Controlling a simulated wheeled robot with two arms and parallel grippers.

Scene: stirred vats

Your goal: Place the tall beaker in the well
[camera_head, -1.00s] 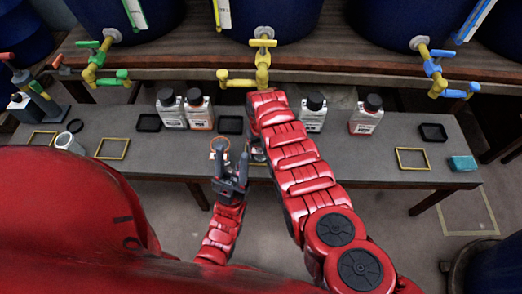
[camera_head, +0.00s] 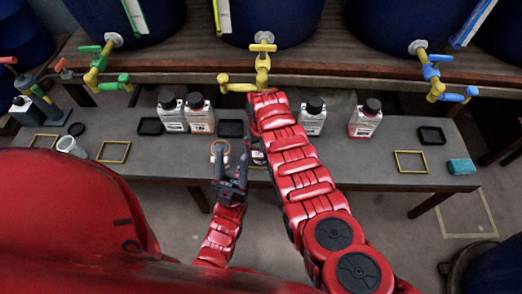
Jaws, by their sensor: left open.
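My left gripper (camera_head: 233,158) is open over the front edge of the grey bench (camera_head: 385,162), fingers pointing away from me. A small orange-rimmed round thing (camera_head: 220,147) shows at its left finger; I cannot tell whether it is the tall beaker or whether they touch. A pale cylindrical vessel (camera_head: 70,146) stands at the bench's left. Black square holders (camera_head: 150,126), (camera_head: 231,128) and (camera_head: 431,135) lie on the bench, apparently empty; I cannot tell which is the well. My right gripper cannot be made out.
Bottles with dark caps (camera_head: 171,113), (camera_head: 312,116) and (camera_head: 365,118) stand along the bench. Yellow frames (camera_head: 113,151) and (camera_head: 411,161) and a teal block (camera_head: 461,166) lie near its front. A yellow tap (camera_head: 262,68) overhangs the middle. A red arm of mine crosses the bench centre.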

